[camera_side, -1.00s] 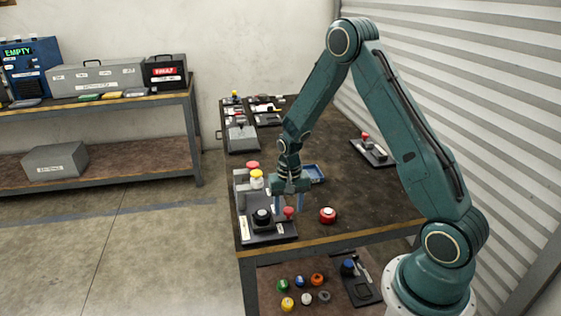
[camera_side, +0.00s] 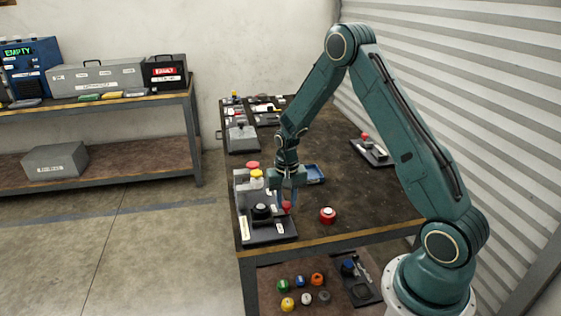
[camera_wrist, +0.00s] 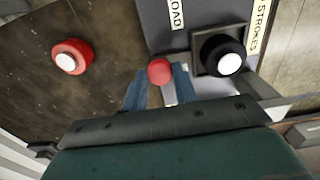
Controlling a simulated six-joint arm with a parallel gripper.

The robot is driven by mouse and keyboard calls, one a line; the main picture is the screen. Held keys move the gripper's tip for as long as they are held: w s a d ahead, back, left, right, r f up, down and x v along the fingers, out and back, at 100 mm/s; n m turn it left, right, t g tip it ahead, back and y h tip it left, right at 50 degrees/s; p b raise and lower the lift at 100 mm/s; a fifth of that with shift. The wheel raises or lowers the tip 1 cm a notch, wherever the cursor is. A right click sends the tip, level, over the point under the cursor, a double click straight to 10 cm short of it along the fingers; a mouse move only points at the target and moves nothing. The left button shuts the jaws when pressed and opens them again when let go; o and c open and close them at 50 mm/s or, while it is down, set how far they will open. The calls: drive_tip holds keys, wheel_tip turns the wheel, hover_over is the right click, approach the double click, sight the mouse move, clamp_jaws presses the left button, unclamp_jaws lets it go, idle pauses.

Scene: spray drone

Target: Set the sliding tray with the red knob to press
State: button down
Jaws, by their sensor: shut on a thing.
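The red knob (camera_side: 286,206) of the sliding tray stands at the right side of a dark grey station (camera_side: 268,236) near the table's front left corner. My gripper (camera_side: 287,201) reaches down over it, with the fingers shut on the knob. In the wrist view the red knob (camera_wrist: 160,70) sits between the two blue fingertips (camera_wrist: 160,84). A "LOAD" label (camera_wrist: 176,14) shows beside it on the station. The tray under the knob is mostly hidden by my fingers, and I cannot read a "press" label.
A red, white-topped button (camera_side: 327,215) stands to the right on the table. A yellow knob (camera_side: 257,175) and a blue tray (camera_side: 315,173) are behind.

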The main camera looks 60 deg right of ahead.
drive_tip(key=w+d, duration=1.1)
drive_tip(key=shift+w+d, duration=0.1)
drive_tip(key=shift+d, duration=0.05)
drive_tip(key=shift+r, duration=0.1)
idle(0.3)
drive_tip(key=c, duration=1.2)
unclamp_jaws()
drive_tip(key=shift+c, duration=0.2)
drive_tip(key=shift+o, duration=0.7)
wheel_tip(320, 180, up, 14)
